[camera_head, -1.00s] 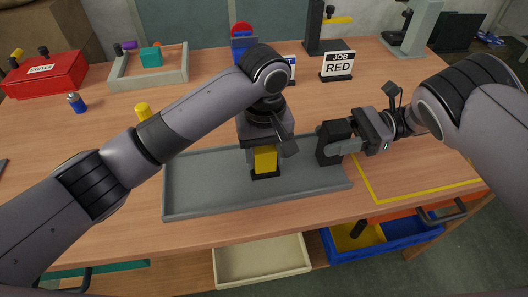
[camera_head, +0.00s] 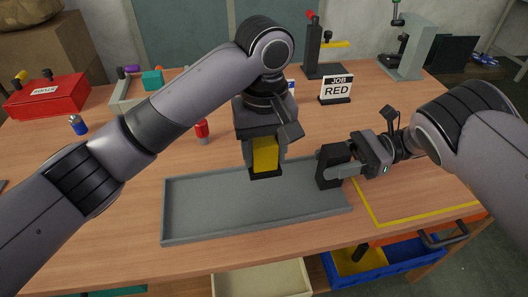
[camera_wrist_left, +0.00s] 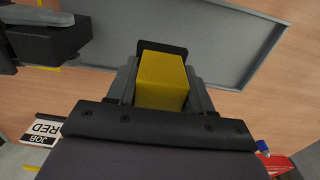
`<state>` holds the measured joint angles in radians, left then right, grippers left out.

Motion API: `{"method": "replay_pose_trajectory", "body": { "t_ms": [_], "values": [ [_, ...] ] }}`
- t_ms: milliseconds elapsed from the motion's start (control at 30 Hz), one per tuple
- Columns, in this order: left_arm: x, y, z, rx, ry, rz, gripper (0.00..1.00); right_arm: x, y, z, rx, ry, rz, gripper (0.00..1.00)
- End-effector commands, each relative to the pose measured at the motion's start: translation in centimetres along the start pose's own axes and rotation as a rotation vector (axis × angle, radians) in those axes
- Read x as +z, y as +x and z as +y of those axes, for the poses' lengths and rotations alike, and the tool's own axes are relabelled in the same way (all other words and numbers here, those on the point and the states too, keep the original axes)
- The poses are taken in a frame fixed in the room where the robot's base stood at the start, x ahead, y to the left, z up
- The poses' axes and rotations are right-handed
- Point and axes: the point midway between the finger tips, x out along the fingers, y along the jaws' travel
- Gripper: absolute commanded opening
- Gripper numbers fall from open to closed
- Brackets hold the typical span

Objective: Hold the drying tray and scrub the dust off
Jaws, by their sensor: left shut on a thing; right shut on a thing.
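The grey drying tray (camera_head: 215,211) lies on the wooden table, long and shallow with a low rim. My right gripper (camera_head: 333,172) is shut on the tray's right end. My left gripper (camera_head: 264,150) is shut on a yellow block with a black base, the scrubber (camera_head: 265,155). The scrubber is at the tray's far side, near the middle of its length. In the left wrist view the scrubber (camera_wrist_left: 162,80) sits between the fingers, its black base overlapping the tray (camera_wrist_left: 218,35). I cannot tell whether it touches the tray. I cannot make out dust on the tray floor.
Behind stand a "JOB RED" sign (camera_head: 337,89), a red box (camera_head: 47,93) and a grey bin (camera_head: 125,98). A red canister (camera_head: 202,131) and a blue one (camera_head: 78,125) stand at left. Yellow tape (camera_head: 420,215) marks an area at right. Bins (camera_head: 262,280) sit below the table.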

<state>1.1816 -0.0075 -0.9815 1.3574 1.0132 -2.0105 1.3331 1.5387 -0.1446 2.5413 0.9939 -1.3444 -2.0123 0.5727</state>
Motion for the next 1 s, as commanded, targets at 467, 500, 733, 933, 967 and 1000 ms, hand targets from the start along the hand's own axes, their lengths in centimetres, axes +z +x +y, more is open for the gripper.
{"method": "replay_pose_trajectory", "body": {
  "t_ms": [467,500,733,933,967,1000],
  "values": [
    [0.0,0.1,0.0,0.001,0.000,0.000,0.27,-0.5,0.1,0.1,-0.002,0.008,0.006,0.74],
    [0.0,0.1,0.0,0.001,0.000,0.000,0.27,-0.4,0.0,0.1,-0.002,0.007,0.006,0.74],
    [0.0,0.0,0.0,0.001,0.000,0.000,0.27,-0.2,0.0,0.0,-0.002,0.003,0.003,0.74],
    [0.0,-0.1,0.0,0.001,0.000,0.001,0.27,0.1,0.0,0.0,-0.001,0.001,0.002,0.74],
    [0.0,-0.3,0.0,0.001,0.000,0.001,0.27,0.2,0.0,0.0,-0.001,0.001,0.002,0.74],
    [0.0,-0.5,0.0,0.001,0.000,0.001,0.27,0.5,-0.1,0.0,-0.001,0.001,0.002,0.74]
  ]
}}
